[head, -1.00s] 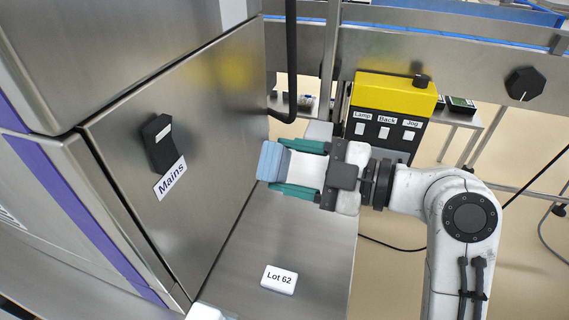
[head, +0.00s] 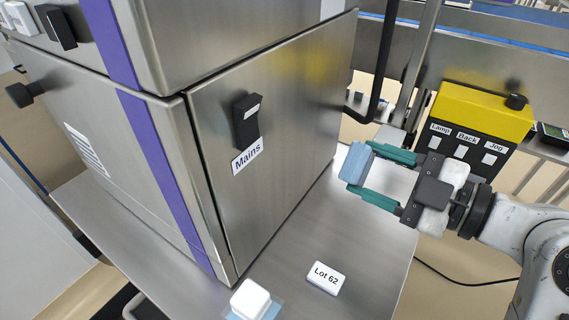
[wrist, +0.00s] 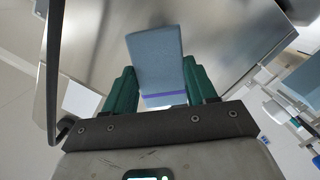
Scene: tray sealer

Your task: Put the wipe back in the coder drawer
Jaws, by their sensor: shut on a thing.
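My gripper (head: 380,177) is at the right in the head view, with green fingers shut on a blue wipe (head: 355,163). It holds the wipe above the steel bench, to the right of the machine cabinet. In the wrist view the wipe (wrist: 158,62) sits between the two green fingers (wrist: 162,92) and shows a purple stripe near its lower end. No open drawer shows in either view, and I cannot tell which part is the coder drawer.
The steel cabinet (head: 290,120) carries a black Mains switch (head: 246,121). A yellow-topped button box (head: 483,112) stands behind my gripper.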

